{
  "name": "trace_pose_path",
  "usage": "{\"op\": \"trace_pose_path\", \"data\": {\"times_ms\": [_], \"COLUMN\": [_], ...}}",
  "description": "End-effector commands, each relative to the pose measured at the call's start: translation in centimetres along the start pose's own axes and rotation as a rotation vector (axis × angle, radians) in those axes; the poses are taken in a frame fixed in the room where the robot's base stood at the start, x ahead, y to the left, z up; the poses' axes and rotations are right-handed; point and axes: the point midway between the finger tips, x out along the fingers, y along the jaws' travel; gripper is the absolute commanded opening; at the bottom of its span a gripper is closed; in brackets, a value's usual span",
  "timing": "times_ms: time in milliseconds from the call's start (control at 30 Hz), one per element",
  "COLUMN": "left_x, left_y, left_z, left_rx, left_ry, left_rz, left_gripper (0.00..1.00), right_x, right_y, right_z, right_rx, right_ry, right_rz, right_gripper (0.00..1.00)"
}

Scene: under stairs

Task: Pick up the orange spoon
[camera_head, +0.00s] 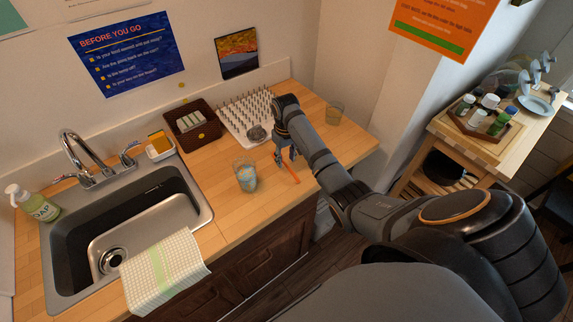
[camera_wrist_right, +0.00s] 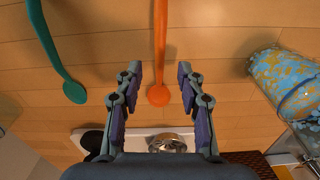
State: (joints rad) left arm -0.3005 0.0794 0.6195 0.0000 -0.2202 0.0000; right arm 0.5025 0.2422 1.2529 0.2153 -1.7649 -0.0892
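The orange spoon (camera_wrist_right: 161,45) lies on the wooden counter. In the right wrist view its long handle runs up out of the picture, and its rounded end sits between my fingertips. In the head view a thin orange piece of it (camera_head: 291,173) shows just in front of my right gripper (camera_head: 285,154). In the wrist view my right gripper (camera_wrist_right: 161,77) is open, with one finger on each side of the spoon and a gap on both sides. I cannot tell the exact height of the fingertips above the counter. My left gripper is not in view.
A teal spoon (camera_wrist_right: 52,50) lies to the left in the wrist view. A patterned glass (camera_head: 246,178) stands left of my gripper in the head view. Behind are a white peg rack (camera_head: 233,119) and a brown basket (camera_head: 192,141).

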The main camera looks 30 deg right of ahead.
Motion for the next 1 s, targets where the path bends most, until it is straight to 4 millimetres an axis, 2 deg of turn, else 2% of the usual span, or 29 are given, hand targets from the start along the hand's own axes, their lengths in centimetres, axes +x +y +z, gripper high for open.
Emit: {"op": "trace_pose_path", "data": {"times_ms": [33,100,200,400,467,700,1000], "left_x": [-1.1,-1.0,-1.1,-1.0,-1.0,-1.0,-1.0], "left_y": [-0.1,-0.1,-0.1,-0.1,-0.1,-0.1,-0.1], "left_z": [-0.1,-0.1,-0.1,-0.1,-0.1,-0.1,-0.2], "left_rx": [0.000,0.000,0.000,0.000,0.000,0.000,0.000], "left_ry": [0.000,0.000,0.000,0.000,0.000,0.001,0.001], "left_rz": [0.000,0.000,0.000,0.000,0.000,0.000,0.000], "left_gripper": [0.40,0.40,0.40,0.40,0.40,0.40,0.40], "right_x": [0.3,1.7,2.6,2.8,2.8,2.7,2.7], "right_y": [-0.1,-0.1,0.0,0.0,0.0,0.0,0.0], "right_z": [0.3,0.2,0.2,0.1,0.1,0.1,0.1], "right_rx": [0.000,-0.001,-0.001,-0.001,-0.001,-0.001,-0.001], "right_ry": [-0.004,-0.003,-0.001,0.002,0.002,0.001,0.001], "right_rz": [-0.001,-0.002,-0.001,0.000,0.000,0.000,0.001], "right_gripper": [0.39,0.39,0.39,0.39,0.33,0.01,0.00]}}
